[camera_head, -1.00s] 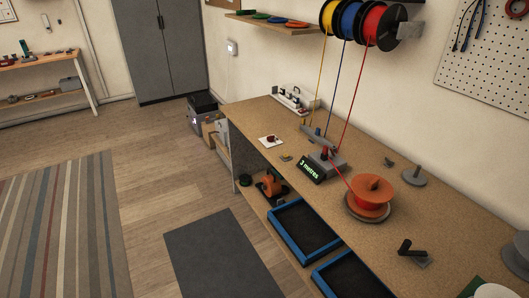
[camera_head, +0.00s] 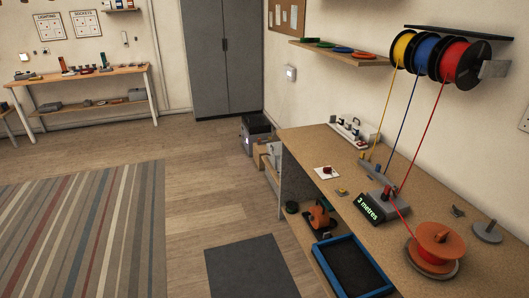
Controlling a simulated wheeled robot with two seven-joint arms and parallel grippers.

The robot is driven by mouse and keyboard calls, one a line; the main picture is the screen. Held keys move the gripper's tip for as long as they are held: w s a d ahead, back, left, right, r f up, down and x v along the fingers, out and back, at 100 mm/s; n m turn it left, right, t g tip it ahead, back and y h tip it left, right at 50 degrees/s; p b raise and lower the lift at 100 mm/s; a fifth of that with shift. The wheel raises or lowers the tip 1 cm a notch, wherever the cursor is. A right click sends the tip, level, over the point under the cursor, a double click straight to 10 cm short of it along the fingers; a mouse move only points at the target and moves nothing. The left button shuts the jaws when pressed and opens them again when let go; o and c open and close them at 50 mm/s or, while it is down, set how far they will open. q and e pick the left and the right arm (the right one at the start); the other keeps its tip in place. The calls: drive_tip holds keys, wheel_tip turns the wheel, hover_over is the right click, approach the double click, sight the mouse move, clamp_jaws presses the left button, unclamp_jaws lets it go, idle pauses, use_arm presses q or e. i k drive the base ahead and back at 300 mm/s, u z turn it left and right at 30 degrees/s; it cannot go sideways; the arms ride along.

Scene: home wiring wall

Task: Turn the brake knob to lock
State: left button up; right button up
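I cannot tell for certain which part is the brake knob. A small dark red knob-like piece (camera_head: 326,170) sits on a white square plate on the workbench (camera_head: 335,150). An orange reel (camera_head: 438,242) with red wire lies on a grey round base at the bench's right. Red wire runs to it through a grey metering device (camera_head: 385,200) with a display reading "3 metres". No lock marking is legible. Neither of my grippers is in view.
Yellow, blue and red wire spools (camera_head: 437,58) hang on the wall above the bench. A grey spindle base (camera_head: 487,231) stands right of the reel. A blue-rimmed tray (camera_head: 350,268) sits below the bench top. The floor with a dark mat (camera_head: 248,268) and striped rug (camera_head: 85,225) is clear.

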sight(326, 170)
drive_tip(key=u, duration=0.4)
drive_tip(key=i, duration=1.45)
drive_tip(key=z, duration=1.1)
drive_tip(key=i, duration=0.7)
drive_tip(key=z, duration=0.6)
